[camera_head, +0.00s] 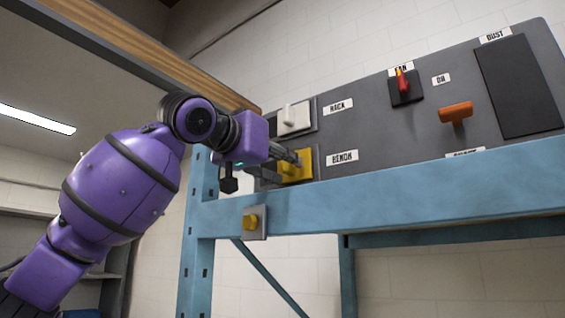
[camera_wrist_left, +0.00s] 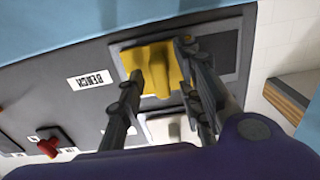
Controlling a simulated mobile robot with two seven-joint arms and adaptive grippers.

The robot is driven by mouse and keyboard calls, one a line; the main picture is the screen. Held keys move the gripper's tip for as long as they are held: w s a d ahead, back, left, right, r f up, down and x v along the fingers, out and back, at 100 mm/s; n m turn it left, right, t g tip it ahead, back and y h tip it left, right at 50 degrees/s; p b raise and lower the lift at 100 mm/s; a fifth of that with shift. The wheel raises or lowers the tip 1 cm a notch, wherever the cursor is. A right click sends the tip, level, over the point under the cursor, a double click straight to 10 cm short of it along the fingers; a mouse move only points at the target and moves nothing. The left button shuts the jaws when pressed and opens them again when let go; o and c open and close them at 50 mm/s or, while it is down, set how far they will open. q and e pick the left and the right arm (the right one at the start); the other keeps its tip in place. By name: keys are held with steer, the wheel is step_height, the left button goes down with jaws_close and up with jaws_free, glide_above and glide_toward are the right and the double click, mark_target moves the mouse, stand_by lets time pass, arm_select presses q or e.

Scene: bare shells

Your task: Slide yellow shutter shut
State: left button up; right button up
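The yellow shutter (camera_head: 303,160) is a small yellow plate with a raised grip, on a grey mount beside the BENCH label on the panel. My left gripper (camera_head: 292,163) is right at it and hides part of it. In the left wrist view the yellow shutter (camera_wrist_left: 158,66) lies between the spread fingertips of my left gripper (camera_wrist_left: 162,68), one on each side of its grip. The gripper looks open; I cannot tell whether a finger touches the grip. My right gripper is in neither view.
Above the yellow shutter is a white shutter (camera_head: 294,117) by the RACK label. The grey panel (camera_head: 370,125) also bears a red switch (camera_head: 403,83), an orange handle (camera_head: 455,112) and a dark plate (camera_head: 518,87). A blue beam (camera_head: 380,197) runs below, with a yellow knob (camera_head: 251,222).

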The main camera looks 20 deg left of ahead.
arm_select(q)
steer(key=shift+w, duration=0.1)
jaws_close()
steer(key=a, duration=0.2)
steer(key=w+a, duration=0.1)
steer(key=a, duration=0.1)
steer(key=w+a, duration=0.1)
steer(key=a, duration=0.1)
steer(key=shift+w, duration=0.1)
steer(key=shift+d, duration=0.1)
steer(key=shift+c, duration=0.9)
jaws_free()
steer(key=shift+o, duration=1.3)
steer(key=shift+a, duration=0.25)
steer(key=shift+d, duration=0.15)
steer(key=v, duration=1.2)
